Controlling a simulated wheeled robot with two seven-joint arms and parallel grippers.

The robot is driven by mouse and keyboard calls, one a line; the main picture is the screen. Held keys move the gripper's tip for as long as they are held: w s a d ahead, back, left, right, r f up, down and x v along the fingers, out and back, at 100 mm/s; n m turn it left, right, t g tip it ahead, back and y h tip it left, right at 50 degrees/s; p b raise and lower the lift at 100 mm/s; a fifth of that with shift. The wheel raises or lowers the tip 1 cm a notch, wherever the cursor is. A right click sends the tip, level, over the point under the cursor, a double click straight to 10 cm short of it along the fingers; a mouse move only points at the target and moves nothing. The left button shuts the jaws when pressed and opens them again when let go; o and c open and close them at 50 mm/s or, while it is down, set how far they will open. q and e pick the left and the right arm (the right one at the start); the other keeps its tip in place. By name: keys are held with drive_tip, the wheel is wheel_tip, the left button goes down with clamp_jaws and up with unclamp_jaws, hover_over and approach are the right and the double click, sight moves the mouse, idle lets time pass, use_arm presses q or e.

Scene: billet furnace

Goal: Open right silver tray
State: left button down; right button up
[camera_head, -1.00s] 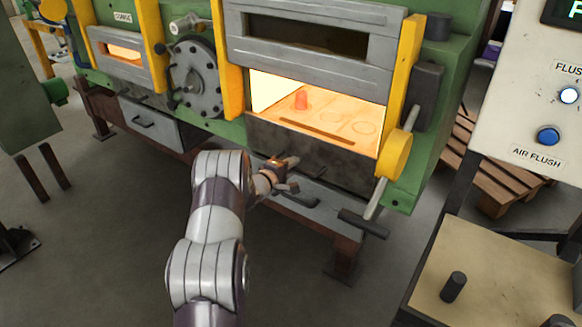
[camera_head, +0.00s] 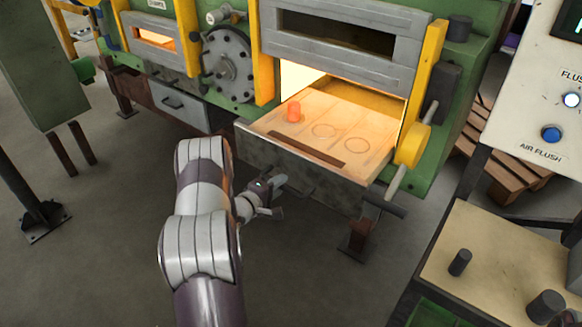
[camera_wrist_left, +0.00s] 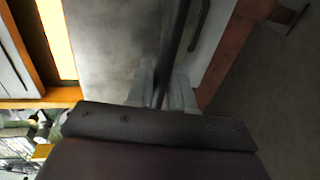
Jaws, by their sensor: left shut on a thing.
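The right silver tray (camera_head: 310,174) sticks out of the glowing furnace opening. Its lit top carries an orange-red billet (camera_head: 293,111) at the left and ring marks to the right. My left gripper (camera_head: 274,190) is low in front of the tray's grey front plate. In the left wrist view, my left gripper (camera_wrist_left: 162,88) has its fingers shut on a dark bar, the tray handle (camera_wrist_left: 175,40), beside that grey plate. In the head view the handle is mostly hidden. My right gripper is not in view.
A yellow lever (camera_head: 413,146) with a dark bar hangs at the tray's right. A smaller silver drawer (camera_head: 178,106) is shut at the left. A control panel (camera_head: 535,95) and a beige table (camera_head: 490,262) stand at the right. Floor in front is clear.

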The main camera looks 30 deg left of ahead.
use_arm(q)
drive_tip(key=shift+f+p+v, duration=0.25)
drive_tip(key=shift+p+v, duration=0.05)
drive_tip(key=shift+v, duration=0.95)
drive_tip(key=shift+f+p+v, duration=0.25)
drive_tip(key=shift+p+v, duration=0.05)
drive_tip(key=shift+v, duration=0.9)
drive_tip(key=shift+s, duration=0.1)
drive_tip(key=c, duration=1.2)
unclamp_jaws()
drive_tip(key=shift+o, duration=0.2)
drive_tip(key=v, duration=1.2)
drive_tip(key=shift+s, duration=0.3)
drive_tip(key=shift+a, duration=0.1)
